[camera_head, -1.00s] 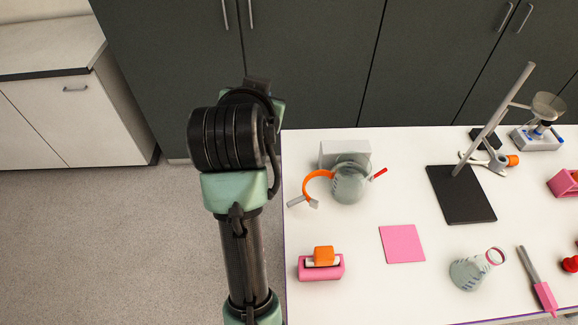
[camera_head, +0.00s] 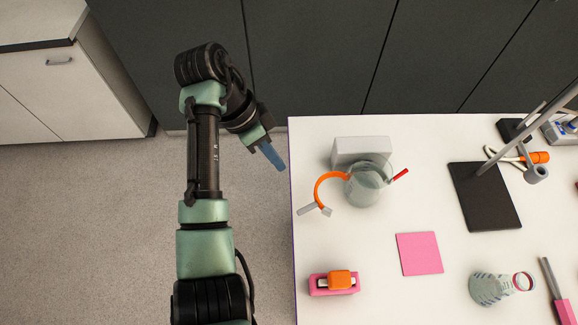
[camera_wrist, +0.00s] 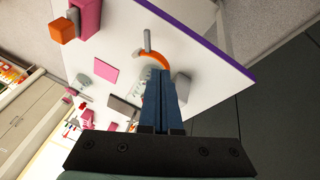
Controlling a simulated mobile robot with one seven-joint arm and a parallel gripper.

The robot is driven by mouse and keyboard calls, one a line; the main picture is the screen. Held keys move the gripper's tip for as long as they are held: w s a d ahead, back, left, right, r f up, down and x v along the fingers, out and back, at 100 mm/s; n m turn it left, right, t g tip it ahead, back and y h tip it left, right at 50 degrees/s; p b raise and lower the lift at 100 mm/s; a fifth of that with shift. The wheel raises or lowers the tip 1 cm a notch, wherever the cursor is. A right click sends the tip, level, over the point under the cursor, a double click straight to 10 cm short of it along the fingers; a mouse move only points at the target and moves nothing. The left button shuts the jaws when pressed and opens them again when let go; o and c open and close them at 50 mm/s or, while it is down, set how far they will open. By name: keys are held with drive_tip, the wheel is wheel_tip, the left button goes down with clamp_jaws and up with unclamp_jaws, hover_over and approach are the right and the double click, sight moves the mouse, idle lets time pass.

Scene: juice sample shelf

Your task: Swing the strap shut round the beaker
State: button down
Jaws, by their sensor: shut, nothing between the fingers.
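The beaker (camera_head: 366,186) is clear glass and stands near the table's left back, against a light grey block (camera_head: 361,150). An orange curved strap (camera_head: 325,184) stands out from the beaker's left side, swung open, with a grey tab (camera_head: 315,209) at its free end. A red lever (camera_head: 400,174) shows at the beaker's right. My gripper (camera_head: 277,163) is shut and empty, just off the table's left edge, left of the strap. In the wrist view my gripper's blue fingers (camera_wrist: 160,75) are together, the orange strap (camera_wrist: 156,57) shows just beyond them, and the beaker is mostly hidden behind them.
A pink pad (camera_head: 419,254) and a pink holder with an orange block (camera_head: 334,283) lie nearer the front. The table is bare between strap and holder.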

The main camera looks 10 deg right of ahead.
drive_tip(key=shift+s+a+x, duration=0.1)
drive_tip(key=shift+s+x, duration=0.3)
drive_tip(key=shift+x, duration=1.75)
drive_tip(key=shift+s+a+x, duration=0.1)
drive_tip(key=shift+s+x, duration=0.3)
drive_tip(key=shift+x, duration=1.75)
drive_tip(key=shift+s+a+x, duration=0.1)
drive_tip(key=shift+s+x, duration=0.3)
drive_tip(key=shift+x, duration=1.75)
drive_tip(key=shift+d+r, duration=0.1)
drive_tip(key=shift+r, duration=0.1)
